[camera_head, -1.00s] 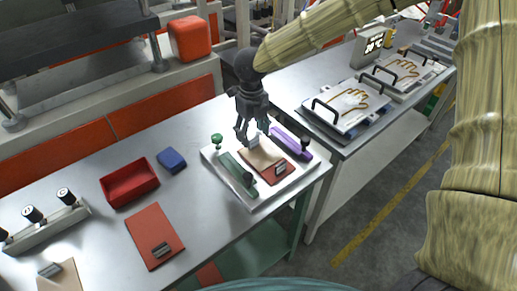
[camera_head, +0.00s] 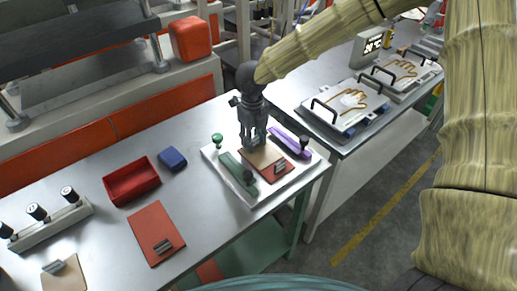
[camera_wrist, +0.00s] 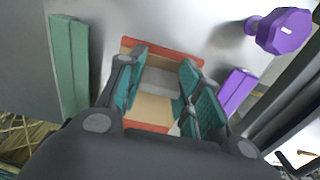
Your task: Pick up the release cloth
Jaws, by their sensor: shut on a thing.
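The release cloth, a tan sheet (camera_head: 262,156) with a grey block-shaped tab, lies on a red sheet (camera_head: 280,174) in the white tray (camera_head: 254,203). In the wrist view the tan sheet (camera_wrist: 150,108) and its grey tab (camera_wrist: 160,80) show between my teal fingers. My gripper (camera_head: 253,144) points down over the back part of the cloth and is shut on the grey tab. The fingers hide part of the tab. The cloth looks flat on the red sheet; I cannot tell whether it is lifted at all.
A green bar (camera_head: 238,174) and a purple bar (camera_head: 290,142) flank the cloth in the tray. A green knob (camera_head: 217,139) stands at the tray's left. Left on the bench are a red bin (camera_head: 130,182), a blue block (camera_head: 172,159) and another red sheet (camera_head: 155,232).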

